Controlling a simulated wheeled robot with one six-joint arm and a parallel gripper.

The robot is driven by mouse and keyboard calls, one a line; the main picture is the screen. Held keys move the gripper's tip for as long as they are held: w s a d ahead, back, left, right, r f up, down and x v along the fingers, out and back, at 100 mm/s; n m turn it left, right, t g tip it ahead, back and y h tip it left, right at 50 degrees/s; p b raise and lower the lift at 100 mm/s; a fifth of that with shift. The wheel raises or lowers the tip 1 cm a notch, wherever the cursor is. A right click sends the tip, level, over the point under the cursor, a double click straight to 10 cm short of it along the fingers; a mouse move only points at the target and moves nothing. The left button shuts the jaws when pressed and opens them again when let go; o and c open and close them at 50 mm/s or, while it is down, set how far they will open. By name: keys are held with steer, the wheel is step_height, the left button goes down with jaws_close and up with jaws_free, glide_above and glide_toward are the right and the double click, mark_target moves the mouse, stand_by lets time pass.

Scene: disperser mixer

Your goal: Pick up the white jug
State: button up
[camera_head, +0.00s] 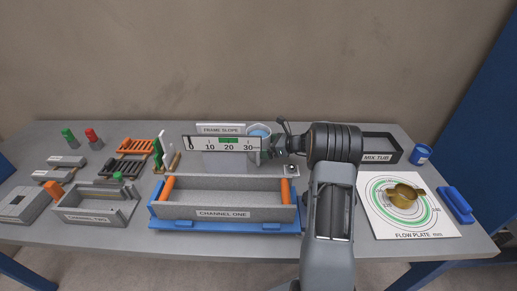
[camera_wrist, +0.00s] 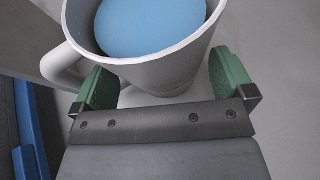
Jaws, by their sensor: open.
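The white jug (camera_wrist: 165,70) holds blue liquid and fills the top of the wrist view. Its handle (camera_wrist: 65,68) sticks out to the left. My gripper (camera_wrist: 162,85) is open, with one green fingertip low on each side of the jug's near wall. The left fingertip is close to the handle; I cannot tell whether either touches. In the head view the jug (camera_head: 259,129) stands at the back of the table, partly hidden behind the scale plate. My gripper (camera_head: 276,147) is beside it there, its fingers hard to make out.
The FRAME SLOPE scale plate (camera_head: 222,143) stands left of my gripper. The grey CHANNEL ONE trough (camera_head: 225,213) lies in front on a blue base. The black-rimmed MIX TUB (camera_head: 398,147) and the FLOW PLATE (camera_head: 425,222) with a brass cup are to the right.

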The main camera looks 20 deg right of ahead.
mark_target(269, 138)
steer(key=shift+x, duration=0.9)
steer(key=shift+c, duration=0.5)
steer(key=shift+r, duration=0.1)
steer(key=c, duration=0.6)
steer(key=shift+r, duration=0.1)
steer(key=shift+c, duration=0.2)
steer(key=shift+r, duration=0.2)
steer(key=r, duration=0.3)
steer(key=shift+s+d+r, duration=0.15)
steer(key=shift+s+d, duration=0.05)
steer(key=shift+d, duration=0.1)
steer(key=r+v, duration=0.1)
steer(key=v, duration=0.7)
steer(key=w+r+b+v, duration=0.1)
steer(key=v, duration=0.6)
steer(key=shift+d+r, duration=0.15)
steer(key=shift+r, duration=0.4)
